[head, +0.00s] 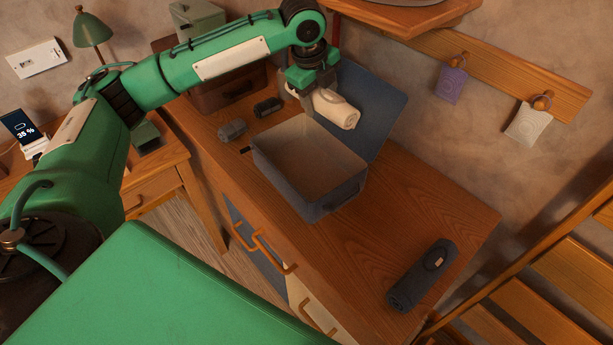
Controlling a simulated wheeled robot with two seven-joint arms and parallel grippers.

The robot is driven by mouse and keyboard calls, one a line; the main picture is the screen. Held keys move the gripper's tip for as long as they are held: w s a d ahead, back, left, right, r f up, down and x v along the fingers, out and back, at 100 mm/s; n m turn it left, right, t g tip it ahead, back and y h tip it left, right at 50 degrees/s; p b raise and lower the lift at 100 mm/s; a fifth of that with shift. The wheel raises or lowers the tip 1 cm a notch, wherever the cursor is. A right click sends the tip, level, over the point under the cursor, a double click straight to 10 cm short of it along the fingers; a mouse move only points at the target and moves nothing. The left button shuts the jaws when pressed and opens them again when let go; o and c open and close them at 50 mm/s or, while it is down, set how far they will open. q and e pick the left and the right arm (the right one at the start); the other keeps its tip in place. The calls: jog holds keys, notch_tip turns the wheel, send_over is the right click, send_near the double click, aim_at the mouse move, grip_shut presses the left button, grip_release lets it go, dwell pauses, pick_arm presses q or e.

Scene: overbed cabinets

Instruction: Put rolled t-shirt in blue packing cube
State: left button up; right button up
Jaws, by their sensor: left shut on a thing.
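The blue packing cube (326,194) stands open on the wooden cabinet top, its lid (376,105) raised at the back right. Its inside looks empty. My left gripper (312,92) is above the cube's far edge, shut on a cream rolled t-shirt (336,108). The roll is held in front of the raised lid; I cannot tell whether it touches it. The fingertips are partly hidden by the roll. My right gripper is not in view.
A dark roll (421,275) lies at the cabinet's right end. Small grey rolls (232,130) and a dark one (268,107) lie left of the cube. A brown case (228,90) stands behind them. A peg rail (490,70) with tags hangs above.

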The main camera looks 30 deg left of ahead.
pick_arm(q)
notch_tip(320, 180, down, 20)
dwell(0.5)
jog(key=shift+p, duration=0.3)
jog(key=o, duration=0.8)
jog(key=shift+f, duration=0.1)
jog(key=v, duration=1.2)
